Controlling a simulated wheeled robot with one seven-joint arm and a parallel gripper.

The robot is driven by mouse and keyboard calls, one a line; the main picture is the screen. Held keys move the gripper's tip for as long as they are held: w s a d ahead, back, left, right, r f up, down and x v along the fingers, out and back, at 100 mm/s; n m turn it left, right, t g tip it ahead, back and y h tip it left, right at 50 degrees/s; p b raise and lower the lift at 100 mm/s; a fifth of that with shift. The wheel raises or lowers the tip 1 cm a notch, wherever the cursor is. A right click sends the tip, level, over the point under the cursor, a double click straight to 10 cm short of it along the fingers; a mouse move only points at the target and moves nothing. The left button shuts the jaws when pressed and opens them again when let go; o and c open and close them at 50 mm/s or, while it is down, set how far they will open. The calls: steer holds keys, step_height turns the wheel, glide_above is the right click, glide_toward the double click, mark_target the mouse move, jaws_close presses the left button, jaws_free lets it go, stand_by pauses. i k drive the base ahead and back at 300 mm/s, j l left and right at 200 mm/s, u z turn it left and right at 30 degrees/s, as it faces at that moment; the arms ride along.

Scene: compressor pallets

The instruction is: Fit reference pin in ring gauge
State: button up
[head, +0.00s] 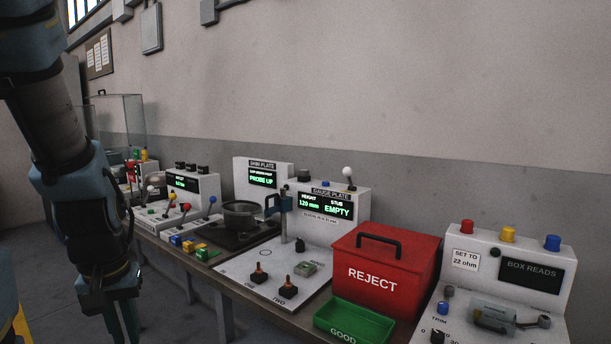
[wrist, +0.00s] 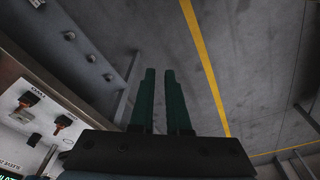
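The gauge plate (head: 240,268) is a white board on the bench, with a display reading 120 mm and EMPTY. I cannot tell for sure which piece is the reference pin or the ring gauge. A small dark ring shape (head: 268,253) and a grey-green block (head: 306,269) lie behind them. My gripper (wrist: 160,71) points at the floor beside the bench, green fingers slightly apart and empty.
A red REJECT box (head: 385,268) and green GOOD tray (head: 352,324) stand right of the plate. A dark pot (head: 242,214) and coloured blocks (head: 195,248) sit left. Open floor (wrist: 250,60) lies before the bench.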

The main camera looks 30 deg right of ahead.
mark_target(304, 173)
steer(key=i+z, duration=0.3)
steer(key=i, duration=0.15)
steer(key=i+j+z, duration=0.25)
steer(key=i, duration=0.2)
steer(key=i+j+z, duration=0.6)
steer(key=i, duration=0.2)
